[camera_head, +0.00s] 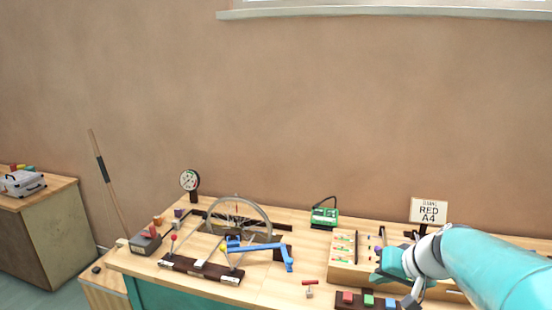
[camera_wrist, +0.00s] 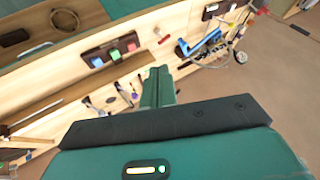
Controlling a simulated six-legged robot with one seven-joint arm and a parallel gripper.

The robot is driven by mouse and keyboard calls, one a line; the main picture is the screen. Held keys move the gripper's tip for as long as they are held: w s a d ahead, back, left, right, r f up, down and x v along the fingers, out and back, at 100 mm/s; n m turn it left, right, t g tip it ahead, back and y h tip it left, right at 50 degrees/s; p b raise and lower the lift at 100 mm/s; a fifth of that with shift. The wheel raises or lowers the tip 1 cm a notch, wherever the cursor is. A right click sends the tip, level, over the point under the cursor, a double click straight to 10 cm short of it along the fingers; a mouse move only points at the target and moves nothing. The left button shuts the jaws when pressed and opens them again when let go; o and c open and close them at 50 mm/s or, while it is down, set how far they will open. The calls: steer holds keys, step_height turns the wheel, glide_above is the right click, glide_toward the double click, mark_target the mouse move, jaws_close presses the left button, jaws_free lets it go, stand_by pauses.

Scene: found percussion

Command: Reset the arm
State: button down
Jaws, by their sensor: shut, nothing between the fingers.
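My gripper (camera_wrist: 158,75) shows in the wrist view with its teal fingers together and nothing between them. It is above the wooden workbench (camera_head: 285,290), over the area near the block strip and the wooden box. In the head view my teal arm reaches in from the right edge, and its end hides part of the bench's right side. I cannot make out the fingertips clearly in the head view.
A dark strip with red, green and blue blocks (camera_head: 368,301) lies at the front. A wooden box (camera_head: 343,272) stands behind it. A bicycle wheel (camera_head: 238,199), blue bracket (camera_head: 262,246), green device (camera_head: 325,217) and "RED A4" sign (camera_head: 429,212) are also on the bench.

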steer(key=s+a+n+h, duration=0.1)
steer(key=s+a+h, duration=0.1)
steer(key=s, duration=0.7)
steer(key=s+a+n+g+h, duration=0.1)
steer(key=s+a+h, duration=0.1)
steer(key=s+a, duration=0.3)
steer(key=s, duration=0.4)
steer(key=shift+a+r, duration=0.25)
steer(key=shift+r, duration=0.15)
steer(key=shift+d, duration=0.2)
